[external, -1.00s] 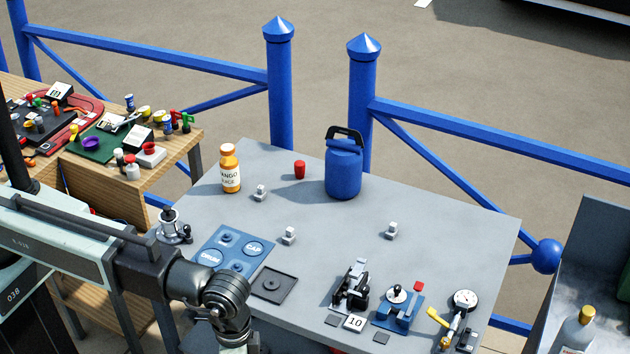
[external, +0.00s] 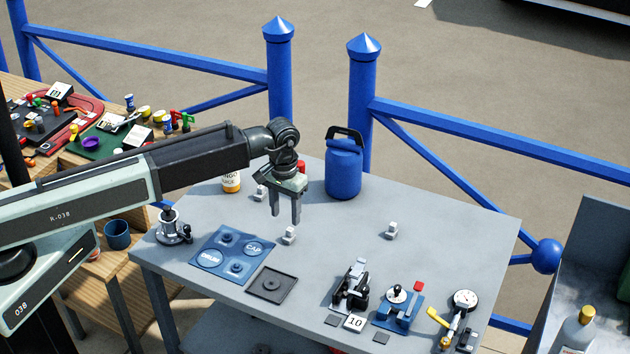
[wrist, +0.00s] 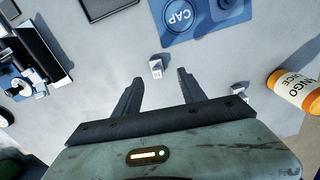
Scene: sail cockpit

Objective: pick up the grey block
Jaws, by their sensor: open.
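Three small grey blocks with raised knobs stand apart on the grey table (external: 340,235): one in the middle (external: 289,236), one farther back (external: 260,192) and one to the right (external: 391,231). Which of them the task means cannot be told. My gripper (external: 285,216) points down with open, empty fingers, above and close to the middle block. In the wrist view the middle block (wrist: 155,69) shows just beyond the gap between my fingertips (wrist: 160,77). The back block (wrist: 238,88) is right of the fingers.
A blue plate marked CAP (external: 232,252) and a dark square tray (external: 272,285) lie in front of the blocks. An orange juice bottle (external: 231,183) and a blue canister (external: 343,168) stand behind. Fixtures (external: 400,308) line the front right. The table's middle right is mostly clear.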

